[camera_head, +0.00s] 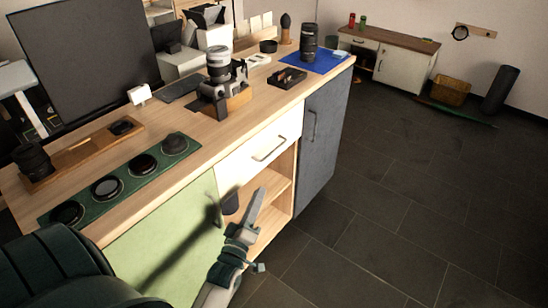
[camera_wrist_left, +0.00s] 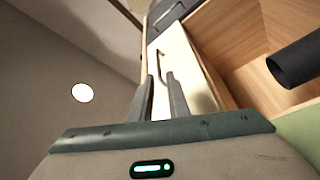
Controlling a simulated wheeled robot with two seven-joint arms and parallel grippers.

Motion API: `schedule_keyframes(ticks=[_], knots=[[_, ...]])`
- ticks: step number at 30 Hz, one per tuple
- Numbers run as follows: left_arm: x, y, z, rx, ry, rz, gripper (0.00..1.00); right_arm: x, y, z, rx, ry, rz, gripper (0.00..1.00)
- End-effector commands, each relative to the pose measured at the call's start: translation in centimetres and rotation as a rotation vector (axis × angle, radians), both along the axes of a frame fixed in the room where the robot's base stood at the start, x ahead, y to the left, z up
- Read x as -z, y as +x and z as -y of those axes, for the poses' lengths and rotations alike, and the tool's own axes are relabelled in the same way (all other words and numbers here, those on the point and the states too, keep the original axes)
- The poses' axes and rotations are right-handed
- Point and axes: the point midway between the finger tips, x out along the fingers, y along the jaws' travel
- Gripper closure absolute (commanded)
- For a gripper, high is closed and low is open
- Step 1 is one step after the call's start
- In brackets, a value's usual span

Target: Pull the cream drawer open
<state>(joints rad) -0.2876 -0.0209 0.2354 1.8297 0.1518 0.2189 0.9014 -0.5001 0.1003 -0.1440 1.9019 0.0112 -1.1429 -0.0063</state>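The cream drawer (camera_head: 240,160) is set in the front of the wooden workbench, above an open shelf, and its front looks flush. Its metal bar handle (camera_head: 269,149) sits at the middle of the front. In the left wrist view the cream front (camera_wrist_left: 187,70) and the handle (camera_wrist_left: 162,62) lie beyond my fingertips. My left gripper (camera_head: 257,196) is below and in front of the drawer in the head view, apart from the handle. In the left wrist view its two fingers (camera_wrist_left: 159,80) stand apart with nothing between them. My right gripper is not seen.
A blue-grey door (camera_head: 322,130) is right of the drawer and a green panel (camera_head: 165,245) left. A dark cylinder (camera_wrist_left: 295,62) shows at the open shelf (camera_head: 270,186). A camera (camera_head: 222,95) and lens stand on the benchtop.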

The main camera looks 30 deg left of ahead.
Motion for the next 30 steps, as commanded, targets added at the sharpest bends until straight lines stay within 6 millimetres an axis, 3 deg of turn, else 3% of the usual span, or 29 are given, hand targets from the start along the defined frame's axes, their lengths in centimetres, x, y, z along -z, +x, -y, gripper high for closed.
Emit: schedule_keyframes(ticks=[3,17,23,30], knots=[[-0.9,-0.1,-0.5,-0.006,-0.015,0.029,0.85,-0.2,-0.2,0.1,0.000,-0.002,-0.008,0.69],[-1.0,0.5,-0.5,-0.005,-0.013,0.025,0.85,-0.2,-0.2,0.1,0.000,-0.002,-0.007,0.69],[-1.5,2.3,-1.0,-0.005,-0.012,0.027,0.85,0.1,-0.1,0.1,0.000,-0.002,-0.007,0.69],[-2.3,6.1,-2.1,-0.005,-0.012,0.027,0.85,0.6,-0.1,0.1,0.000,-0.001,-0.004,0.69]])
